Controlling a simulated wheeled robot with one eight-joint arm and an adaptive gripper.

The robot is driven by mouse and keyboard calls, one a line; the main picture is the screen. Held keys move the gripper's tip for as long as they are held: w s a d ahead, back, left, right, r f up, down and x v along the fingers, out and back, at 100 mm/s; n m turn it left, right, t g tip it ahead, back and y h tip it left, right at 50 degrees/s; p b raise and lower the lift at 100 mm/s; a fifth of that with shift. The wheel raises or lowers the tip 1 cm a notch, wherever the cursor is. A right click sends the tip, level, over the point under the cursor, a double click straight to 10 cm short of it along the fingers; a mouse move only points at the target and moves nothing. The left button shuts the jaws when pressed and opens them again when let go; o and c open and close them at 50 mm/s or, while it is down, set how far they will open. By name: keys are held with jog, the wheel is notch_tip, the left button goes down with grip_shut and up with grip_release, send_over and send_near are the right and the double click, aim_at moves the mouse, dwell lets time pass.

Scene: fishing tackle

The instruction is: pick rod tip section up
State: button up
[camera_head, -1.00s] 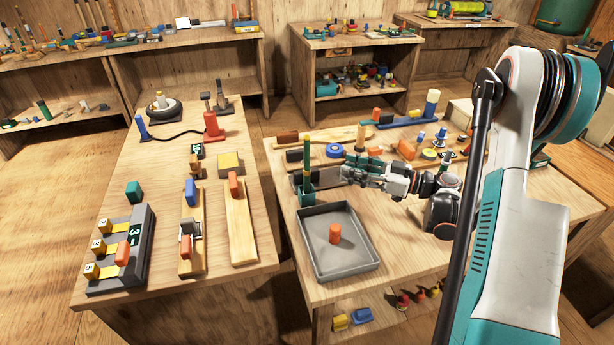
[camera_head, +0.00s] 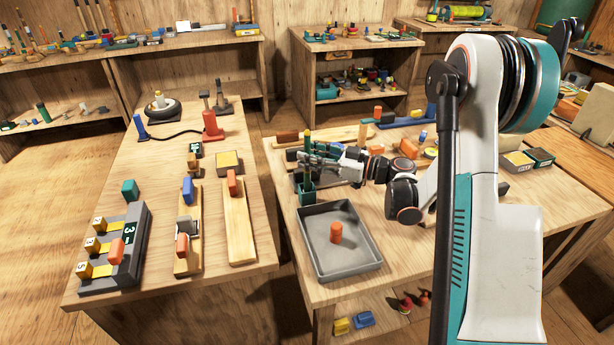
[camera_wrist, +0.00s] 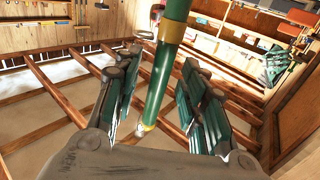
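The rod tip section (camera_head: 307,144) is a thin green upright rod with a yellowish band, standing in a dark green holder (camera_head: 306,196) at the left edge of the right-hand table. My gripper (camera_head: 311,161) is at the rod, level with its middle. In the wrist view the rod (camera_wrist: 164,75) passes between the two spread fingers of my gripper (camera_wrist: 162,100), with visible gaps on both sides. My gripper is open. In the head view the fingers cover part of the rod.
A grey tray (camera_head: 368,268) with an orange cylinder (camera_head: 336,233) in it lies in front of the holder. A second table (camera_head: 150,312) is to the left, across a narrow floor gap.

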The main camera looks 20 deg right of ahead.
jog(key=shift+w+a, duration=0.45)
jog(key=shift+a, duration=0.1)
grip_shut()
jog(key=shift+r, duration=0.1)
